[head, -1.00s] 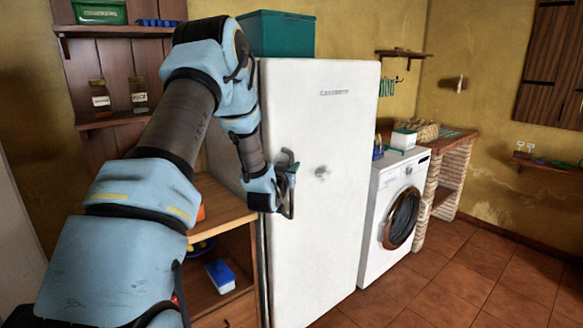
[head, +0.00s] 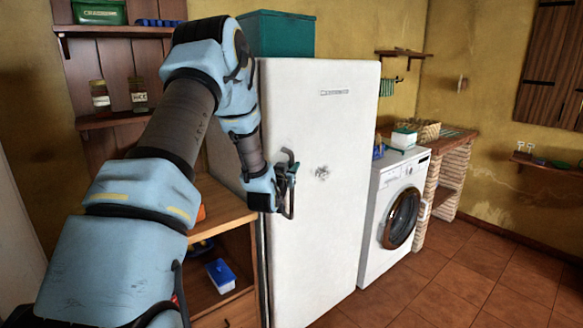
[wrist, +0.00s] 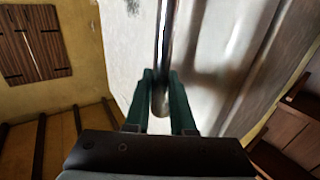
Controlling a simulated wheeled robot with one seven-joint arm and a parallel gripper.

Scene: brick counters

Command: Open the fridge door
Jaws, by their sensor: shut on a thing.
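The white fridge (head: 325,225) stands in the middle of the head view, its door front facing me. The door looks shut in the head view. My gripper (head: 288,185) is at the left edge of the door, on the upright metal handle. In the wrist view the two green fingers of my gripper (wrist: 161,95) are closed around the lower part of the shiny handle bar (wrist: 166,45). The white door surface (wrist: 215,65) shows behind the bar. In the head view my wrist hides part of the handle.
A white washing machine (head: 380,222) stands to the right of the fridge. A wooden cabinet (head: 232,210) stands close on its left. A teal box (head: 276,35) sits on top of the fridge. The tiled floor (head: 470,280) in front and to the right is clear.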

